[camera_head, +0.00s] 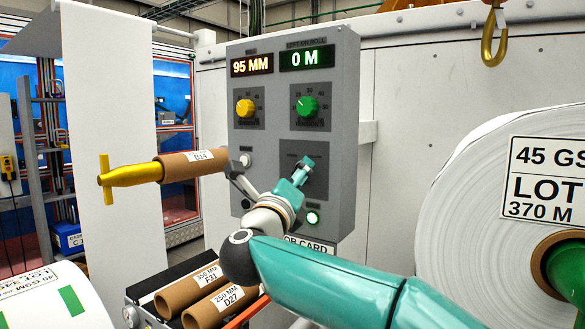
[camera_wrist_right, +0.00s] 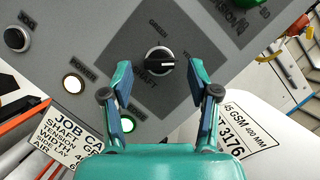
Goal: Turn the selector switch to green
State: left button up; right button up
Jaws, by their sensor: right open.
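The selector switch (camera_wrist_right: 160,60) is a black knob with a pale centre on a dark square plate (camera_wrist_right: 125,50) in the right wrist view. A "GREEN" label is above it there, and its pale pointer mark seems to face right, away from that label. In the head view the switch is hidden behind my right gripper (camera_head: 303,170), in front of the grey control panel (camera_head: 335,130). My right gripper (camera_wrist_right: 160,80) is open in the wrist view, a finger on each side just below the knob. I cannot tell whether they touch it. My left gripper is not in view.
The panel also carries a yellow dial (camera_head: 244,108), a green dial (camera_head: 307,106) and a lit white button (camera_head: 313,217). A yellow shaft (camera_head: 130,175) with a cardboard tube (camera_head: 192,165) sticks out leftward. A paper roll (camera_head: 470,190) stands right; a hook (camera_head: 494,40) hangs above.

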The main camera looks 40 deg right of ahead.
jog(key=shift+w+d+r, duration=0.15)
jog(key=shift+w+d, duration=0.15)
jog(key=shift+d, duration=0.05)
